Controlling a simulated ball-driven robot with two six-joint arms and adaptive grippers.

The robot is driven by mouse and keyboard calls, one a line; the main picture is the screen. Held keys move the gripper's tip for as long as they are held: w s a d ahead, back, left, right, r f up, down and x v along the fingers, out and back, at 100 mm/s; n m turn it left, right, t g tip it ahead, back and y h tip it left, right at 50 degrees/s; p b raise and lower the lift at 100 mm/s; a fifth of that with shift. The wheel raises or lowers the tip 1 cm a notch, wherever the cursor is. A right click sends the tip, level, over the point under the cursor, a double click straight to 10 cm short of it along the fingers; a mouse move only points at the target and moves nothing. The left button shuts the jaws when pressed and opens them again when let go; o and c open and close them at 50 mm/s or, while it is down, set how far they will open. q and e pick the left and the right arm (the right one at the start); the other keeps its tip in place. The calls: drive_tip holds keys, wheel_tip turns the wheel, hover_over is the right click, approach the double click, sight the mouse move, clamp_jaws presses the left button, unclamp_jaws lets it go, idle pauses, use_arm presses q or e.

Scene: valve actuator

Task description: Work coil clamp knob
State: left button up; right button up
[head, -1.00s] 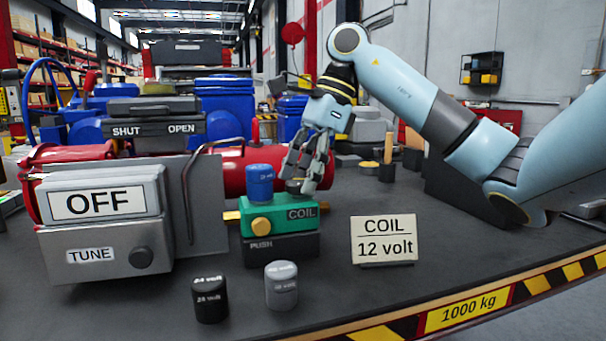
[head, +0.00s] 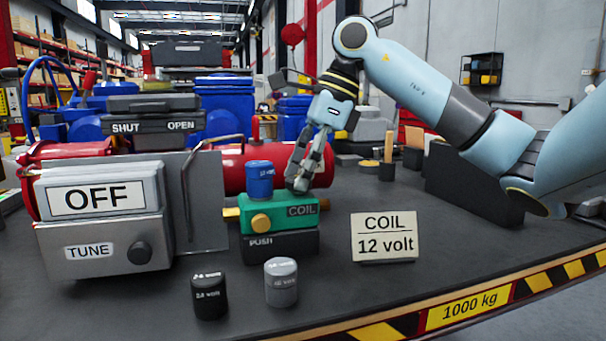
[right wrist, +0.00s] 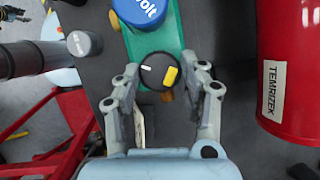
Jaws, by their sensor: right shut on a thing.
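The green COIL block (head: 281,222) sits on a dark PUSH base (head: 281,243), with a yellow round button (head: 260,222) on its front. A blue coil (head: 260,180) stands upright on top; it also shows in the right wrist view (right wrist: 140,10). The clamp knob (right wrist: 156,72), black with a white mark and a yellow patch, is on the green block. My right gripper (head: 298,184) comes down over the block's right end, its fingers shut around the knob in the right wrist view (right wrist: 163,74). In the head view the fingers hide most of the knob. My left gripper is out of view.
A black coil (head: 209,296) and a grey coil (head: 281,284) stand on the table in front. A COIL 12 volt sign (head: 384,237) stands to the right. A grey OFF/TUNE box (head: 105,241) is at left. A red cylinder (head: 230,162) lies close behind the block.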

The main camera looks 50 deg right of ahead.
drive_tip(key=m, duration=0.2)
drive_tip(key=m+t+h, duration=0.1)
drive_tip(key=m, duration=0.1)
drive_tip(key=shift+s+a+m+b, duration=0.1)
drive_tip(key=shift+a+m+b, duration=0.05)
drive_tip(key=shift+m+b, duration=0.2)
drive_tip(key=m+h, duration=0.2)
drive_tip(key=m, duration=0.2)
drive_tip(key=shift+a+m+t, duration=0.15)
drive_tip(key=shift+m+t, duration=0.1)
drive_tip(key=shift+t, duration=0.15)
drive_tip(key=o, duration=1.2)
drive_tip(key=shift+c, duration=0.2)
drive_tip(key=v, duration=0.7)
drive_tip(key=shift+r, duration=0.3)
drive_tip(key=shift+s+a+f, duration=0.1)
drive_tip(key=shift+s, duration=0.05)
